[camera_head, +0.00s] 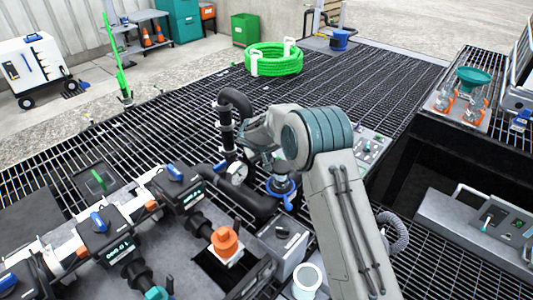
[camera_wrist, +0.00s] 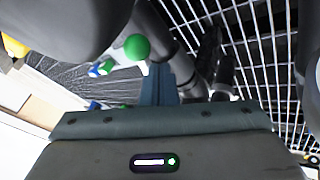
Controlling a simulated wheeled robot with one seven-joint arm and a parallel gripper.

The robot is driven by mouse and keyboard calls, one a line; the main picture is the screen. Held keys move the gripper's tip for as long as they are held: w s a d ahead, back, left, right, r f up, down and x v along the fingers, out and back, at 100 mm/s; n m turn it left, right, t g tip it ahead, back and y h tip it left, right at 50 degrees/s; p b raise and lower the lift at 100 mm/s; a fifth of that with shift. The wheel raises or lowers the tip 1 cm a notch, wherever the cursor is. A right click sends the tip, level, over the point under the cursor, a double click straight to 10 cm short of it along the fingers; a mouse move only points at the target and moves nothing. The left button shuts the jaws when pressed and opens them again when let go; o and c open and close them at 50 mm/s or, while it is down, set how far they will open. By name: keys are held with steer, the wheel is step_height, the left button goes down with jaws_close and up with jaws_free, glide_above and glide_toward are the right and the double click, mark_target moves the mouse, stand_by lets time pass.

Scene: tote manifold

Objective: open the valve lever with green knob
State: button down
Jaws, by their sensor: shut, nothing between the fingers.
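A round green knob (camera_wrist: 137,47) shows in the wrist view, just up and left of my fingertips. My gripper (camera_wrist: 158,70) is shut, with its two blue-grey fingers together and nothing between them. The fingertips look close to the knob, but I cannot tell whether they touch it. The knob's lever is not clear; dark pipework (camera_wrist: 170,30) lies behind and right of the knob. In the head view my arm reaches left over the manifold, and I cannot make out the fingertips or the round knob there.
In the head view a pressure gauge (camera_head: 238,172) and black upright pipe (camera_head: 226,130) stand just left of my wrist. Blue-handled valves (camera_head: 98,222) line the left, and an orange knob (camera_head: 225,240) stands below. A green hose coil (camera_head: 274,60) lies on the open grating behind.

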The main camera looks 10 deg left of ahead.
steer(key=d+b, duration=0.1)
steer(key=b, duration=0.2)
steer(key=shift+w+d+b, duration=0.25)
steer(key=shift+d+b, duration=0.05)
steer(key=shift+d, duration=0.05)
stand_by(0.4)
